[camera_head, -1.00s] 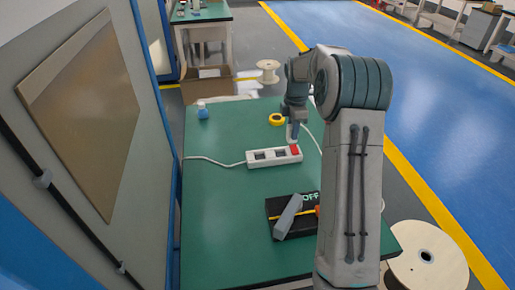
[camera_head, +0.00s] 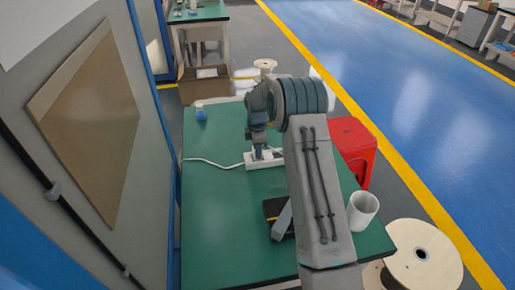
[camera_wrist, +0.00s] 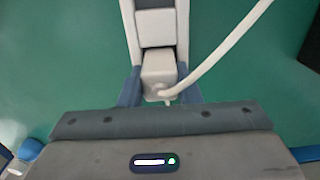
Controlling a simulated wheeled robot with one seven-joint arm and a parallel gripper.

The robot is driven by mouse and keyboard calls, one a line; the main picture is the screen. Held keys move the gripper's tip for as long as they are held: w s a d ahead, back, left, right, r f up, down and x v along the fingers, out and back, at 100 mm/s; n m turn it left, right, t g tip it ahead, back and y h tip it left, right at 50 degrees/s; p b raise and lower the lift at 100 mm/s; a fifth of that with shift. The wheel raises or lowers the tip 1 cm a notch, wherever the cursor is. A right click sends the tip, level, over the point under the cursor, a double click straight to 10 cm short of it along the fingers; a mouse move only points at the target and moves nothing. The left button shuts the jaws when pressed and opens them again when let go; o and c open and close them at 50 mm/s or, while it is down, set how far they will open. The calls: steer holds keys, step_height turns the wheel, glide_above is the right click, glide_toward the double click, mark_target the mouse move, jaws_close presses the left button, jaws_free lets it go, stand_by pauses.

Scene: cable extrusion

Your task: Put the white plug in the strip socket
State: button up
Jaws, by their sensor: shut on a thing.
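The white plug (camera_wrist: 158,68) is a small white block between my gripper's two blue-grey fingers in the wrist view. My gripper (camera_wrist: 159,90) is shut on it. A white cable leaves the plug and curves to the upper right. The white strip socket (camera_wrist: 128,12) runs from the plug toward the top edge, with a pale block showing within its frame.
A white cup (camera_head: 363,210) stands at the table's right side, and a black item (camera_head: 272,208) is partly behind my arm. A blue-capped bottle (camera_head: 201,112) is at the back left. A red stool (camera_head: 352,145) is beyond the right edge. The table's left front is clear.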

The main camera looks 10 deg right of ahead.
steer(key=shift+f, duration=0.25)
steer(key=o, duration=1)
steer(key=shift+r, duration=0.15)
